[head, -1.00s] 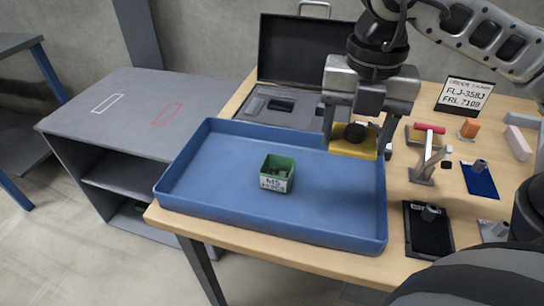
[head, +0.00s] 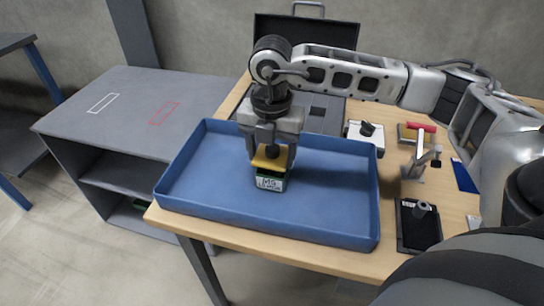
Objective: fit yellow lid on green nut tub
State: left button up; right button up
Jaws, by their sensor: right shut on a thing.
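The green nut tub (head: 271,182), with a white M5 label on its front, stands in the blue tray (head: 330,215). The yellow lid (head: 269,158) is in my right gripper (head: 271,153), which is shut on it directly above the tub. The lid looks slightly tilted and very close to the tub's top; I cannot tell whether it touches the rim. The gripper and lid hide the tub's opening and its nuts. My left gripper is out of view.
An open black case (head: 306,32) stands behind the tray. To the right are a white block with a black knob (head: 365,134), a toggle clamp (head: 420,160) and a black plate (head: 418,226). A grey shelf unit (head: 130,115) stands at left. The tray floor around the tub is clear.

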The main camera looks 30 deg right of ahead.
notch_tip(320, 180, down, 2)
jog(key=shift+d, duration=0.1)
jog(key=shift+f, duration=0.1)
jog(key=shift+f, duration=0.15)
jog(key=o, duration=1)
